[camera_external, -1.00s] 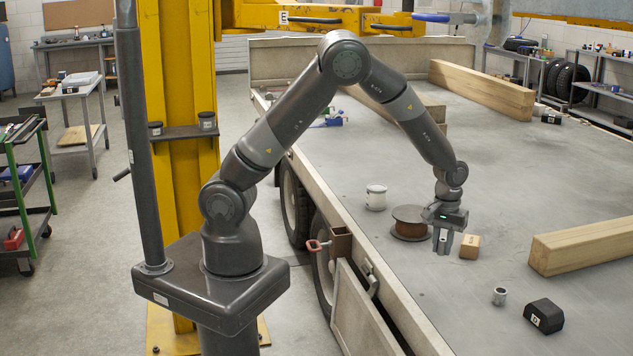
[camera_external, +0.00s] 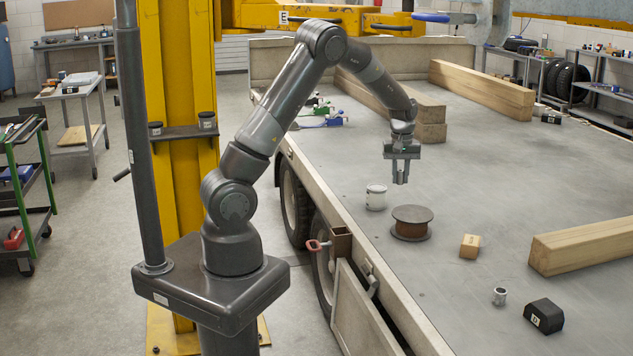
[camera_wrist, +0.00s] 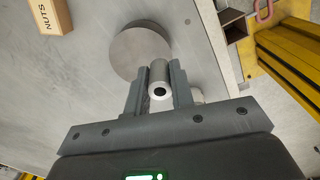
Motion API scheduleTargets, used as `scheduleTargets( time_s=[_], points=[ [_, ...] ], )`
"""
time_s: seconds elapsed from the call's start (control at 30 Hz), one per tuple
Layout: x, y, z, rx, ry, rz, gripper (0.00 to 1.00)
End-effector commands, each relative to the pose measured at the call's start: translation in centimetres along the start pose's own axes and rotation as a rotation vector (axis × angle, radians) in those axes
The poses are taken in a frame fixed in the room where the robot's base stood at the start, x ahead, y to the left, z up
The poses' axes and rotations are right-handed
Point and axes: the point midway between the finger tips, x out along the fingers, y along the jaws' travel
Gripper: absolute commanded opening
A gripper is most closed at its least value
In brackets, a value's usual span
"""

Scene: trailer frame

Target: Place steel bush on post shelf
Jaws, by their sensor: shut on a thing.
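In the wrist view my gripper (camera_wrist: 162,76) is shut on a grey steel bush (camera_wrist: 159,72), a short cylinder with a dark bore facing the camera. In the external view my gripper (camera_external: 401,176) points down, well above the truck bed near the white can; the bush is hard to make out there. The post shelf (camera_external: 184,133) is a dark plate on the yellow post at the left, far from my gripper.
On the bed (camera_external: 470,175) stand a white can (camera_external: 376,198), a brown spool (camera_external: 412,223), a NUTS box (camera_external: 469,246), a small metal cylinder (camera_external: 500,296) and a black block (camera_external: 544,316). Timbers (camera_external: 480,88) lie farther back. A dark upright pole (camera_external: 139,130) stands left of the shelf.

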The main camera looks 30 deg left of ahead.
Motion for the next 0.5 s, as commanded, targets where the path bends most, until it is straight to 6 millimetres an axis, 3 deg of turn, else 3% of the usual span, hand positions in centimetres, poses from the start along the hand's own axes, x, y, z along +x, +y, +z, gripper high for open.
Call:
scheduleTargets(
  time_s=[0.03, 0.2, 0.5],
  points=[
    [-0.8, -1.5, -2.2, -0.044, 0.002, 0.003, 0.0],
    [-3.1, -6.5, -8.3, -0.175, 0.003, 0.005, 0.0],
    [-7.3, -17.6, -17.0, -0.41, 0.006, 0.009, 0.0]
  ],
)
